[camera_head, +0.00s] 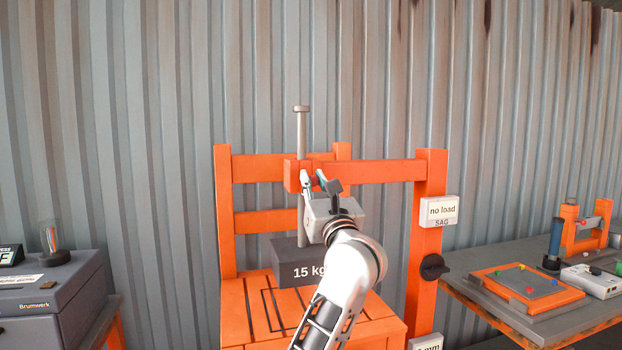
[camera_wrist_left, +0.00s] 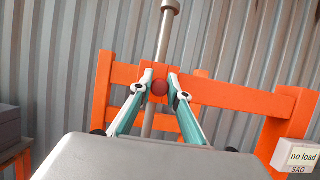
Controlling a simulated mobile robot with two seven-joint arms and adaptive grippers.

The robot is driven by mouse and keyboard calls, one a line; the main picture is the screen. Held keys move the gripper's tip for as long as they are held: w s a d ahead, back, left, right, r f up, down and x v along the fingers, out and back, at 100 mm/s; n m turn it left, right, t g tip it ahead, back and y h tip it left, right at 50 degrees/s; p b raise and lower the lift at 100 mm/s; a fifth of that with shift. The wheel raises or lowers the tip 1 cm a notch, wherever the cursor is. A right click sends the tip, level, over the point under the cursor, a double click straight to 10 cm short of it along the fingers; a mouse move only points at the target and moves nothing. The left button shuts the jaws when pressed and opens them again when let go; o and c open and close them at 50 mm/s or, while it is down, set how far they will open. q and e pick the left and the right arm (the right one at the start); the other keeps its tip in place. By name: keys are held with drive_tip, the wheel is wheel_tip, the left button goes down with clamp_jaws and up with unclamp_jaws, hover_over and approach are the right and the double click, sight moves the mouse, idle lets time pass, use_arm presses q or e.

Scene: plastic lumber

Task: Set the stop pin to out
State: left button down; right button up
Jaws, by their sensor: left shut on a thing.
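The stop pin shows as a round dark red knob (camera_wrist_left: 159,88) on the orange crossbar block in the left wrist view. My left gripper (camera_wrist_left: 160,82) has its two teal and white fingers at the knob's sides, shut on it. In the head view my left gripper (camera_head: 313,181) reaches the orange block (camera_head: 292,174) around the vertical steel rod (camera_head: 302,126); the knob is hard to make out there. The dark 15 kg weight (camera_head: 290,262) hangs at the rod's lower end, partly behind my arm. My right gripper is in neither view.
The orange frame (camera_head: 428,240) carries a "no load" SAG display (camera_head: 438,210) and a black knob (camera_head: 434,267). A slatted orange seat (camera_head: 250,305) lies below the weight. A grey case (camera_head: 45,300) stands left; a table (camera_head: 470,290) with devices stands right. A corrugated wall is behind.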

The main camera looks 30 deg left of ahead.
use_arm(q)
drive_tip(key=c, duration=2)
unclamp_jaws()
drive_tip(key=shift+d, duration=0.1)
drive_tip(key=shift+o, duration=0.5)
drive_tip(key=shift+s+d, duration=0.1)
drive_tip(key=v, duration=1.2)
